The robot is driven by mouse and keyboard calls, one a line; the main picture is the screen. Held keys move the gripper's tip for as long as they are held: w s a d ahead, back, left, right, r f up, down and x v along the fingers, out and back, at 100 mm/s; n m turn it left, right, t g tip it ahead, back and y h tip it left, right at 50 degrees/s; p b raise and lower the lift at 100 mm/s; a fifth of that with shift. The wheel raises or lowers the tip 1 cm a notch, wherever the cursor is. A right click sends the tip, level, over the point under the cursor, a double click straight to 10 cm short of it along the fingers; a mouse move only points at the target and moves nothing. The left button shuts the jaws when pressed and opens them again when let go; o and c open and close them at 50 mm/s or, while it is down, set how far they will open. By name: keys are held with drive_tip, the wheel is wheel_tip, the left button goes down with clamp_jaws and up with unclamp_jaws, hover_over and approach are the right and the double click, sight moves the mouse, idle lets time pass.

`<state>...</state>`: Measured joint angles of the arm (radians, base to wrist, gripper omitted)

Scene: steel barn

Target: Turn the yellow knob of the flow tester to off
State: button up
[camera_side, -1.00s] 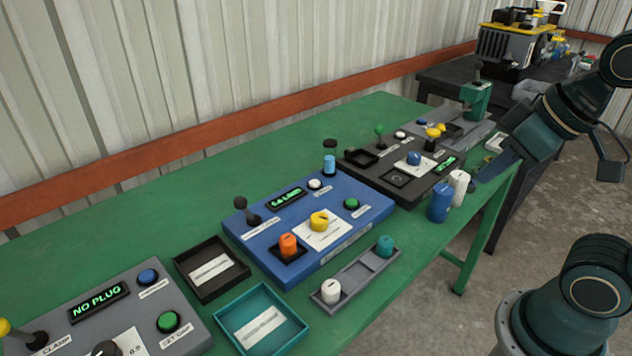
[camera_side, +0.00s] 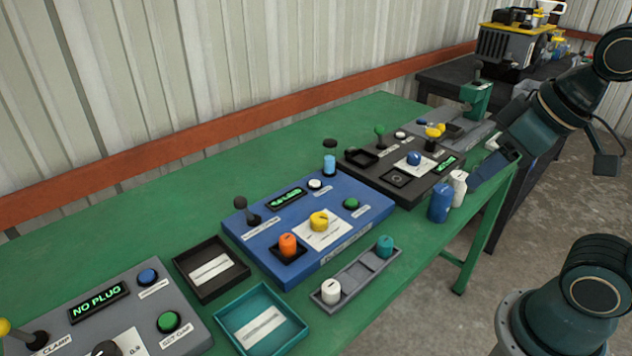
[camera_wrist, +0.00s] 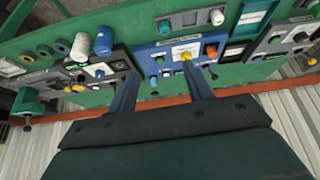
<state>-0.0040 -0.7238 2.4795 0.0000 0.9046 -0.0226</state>
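The yellow knob (camera_side: 319,221) sits on a white plate on the blue panel (camera_side: 376,206), which has a lit green display; its label is too small to read. The wrist view also shows the yellow knob (camera_wrist: 186,57), just beyond the right fingertip and apart from it. My gripper (camera_wrist: 160,82) has its two fingers spread wide with nothing between them. In the side view my gripper (camera_side: 490,172) is at the right, above the far end of the bench, well away from the knob. The knob's pointer direction is too small to tell.
An orange knob (camera_side: 287,245) and a black lever (camera_side: 243,207) stand near the yellow knob. A black panel (camera_side: 425,179), a blue bottle (camera_side: 440,203) and a white bottle (camera_side: 459,186) are nearer my gripper. Trays line the front edge. Green bench (camera_side: 130,225) behind is clear.

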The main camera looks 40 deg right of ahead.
drive_tip(key=shift+o, duration=0.3)
drive_tip(key=shift+w+r, duration=0.2)
drive_tip(key=shift+w, duration=0.25)
drive_tip(key=n+g, duration=0.6)
drive_tip(key=n, duration=0.7)
hover_over(319, 217)
wheel_tip(319, 217, down, 8)
drive_tip(key=shift+r, duration=0.1)
wheel_tip(319, 217, down, 14)
drive_tip(key=shift+r, duration=0.1)
